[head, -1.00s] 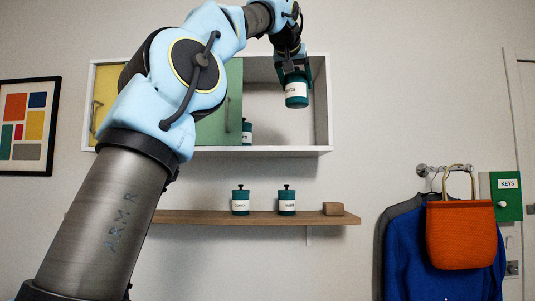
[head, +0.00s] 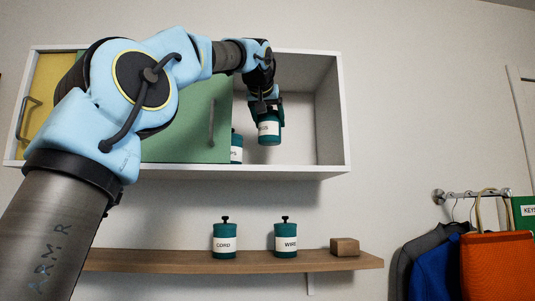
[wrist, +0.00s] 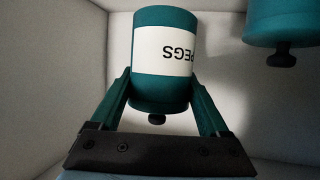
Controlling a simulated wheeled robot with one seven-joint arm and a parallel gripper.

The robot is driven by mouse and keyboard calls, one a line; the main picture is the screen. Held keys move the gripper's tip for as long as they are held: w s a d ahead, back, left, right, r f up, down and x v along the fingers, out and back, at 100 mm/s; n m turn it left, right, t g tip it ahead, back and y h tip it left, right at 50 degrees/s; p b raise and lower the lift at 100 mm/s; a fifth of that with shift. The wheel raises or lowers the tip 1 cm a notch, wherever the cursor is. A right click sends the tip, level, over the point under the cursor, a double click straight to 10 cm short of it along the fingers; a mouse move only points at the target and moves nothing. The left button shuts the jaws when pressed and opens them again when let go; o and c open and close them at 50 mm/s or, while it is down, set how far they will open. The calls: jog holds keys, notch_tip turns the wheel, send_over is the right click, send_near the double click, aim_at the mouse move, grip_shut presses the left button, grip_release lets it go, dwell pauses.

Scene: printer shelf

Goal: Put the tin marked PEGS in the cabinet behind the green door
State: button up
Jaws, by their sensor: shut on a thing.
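My gripper (head: 267,103) is shut on the teal tin marked PEGS (head: 269,139). The wrist view shows a finger of my gripper (wrist: 158,90) on each side of the PEGS tin (wrist: 160,88), and its white label reads upside down there. The tin hangs upright in the open right part of the wall cabinet (head: 343,110), above its floor. The green door (head: 190,130) stands left of this opening. My arm covers part of that door.
Another teal tin (head: 236,140) stands in the cabinet, partly hidden by the green door's edge; it also shows in the wrist view (wrist: 285,22). A CORD tin (head: 225,231), a WIRE tin (head: 285,231) and a wooden block (head: 344,246) sit on the shelf (head: 190,263) below.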

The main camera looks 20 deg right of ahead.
aim_at(267, 138)
jog(key=shift+f, duration=3.8)
jog(key=shift+f, duration=0.1)
jog(key=o, duration=1.2)
jog(key=shift+o, duration=0.2)
jog(key=shift+s+a, duration=0.15)
jog(key=shift+s, duration=0.05)
jog(key=b+v, duration=0.4)
jog(key=v, duration=0.7)
jog(key=shift+s+r, duration=0.15)
jog(key=shift+r, duration=0.2)
jog(key=shift+s+a, duration=0.1)
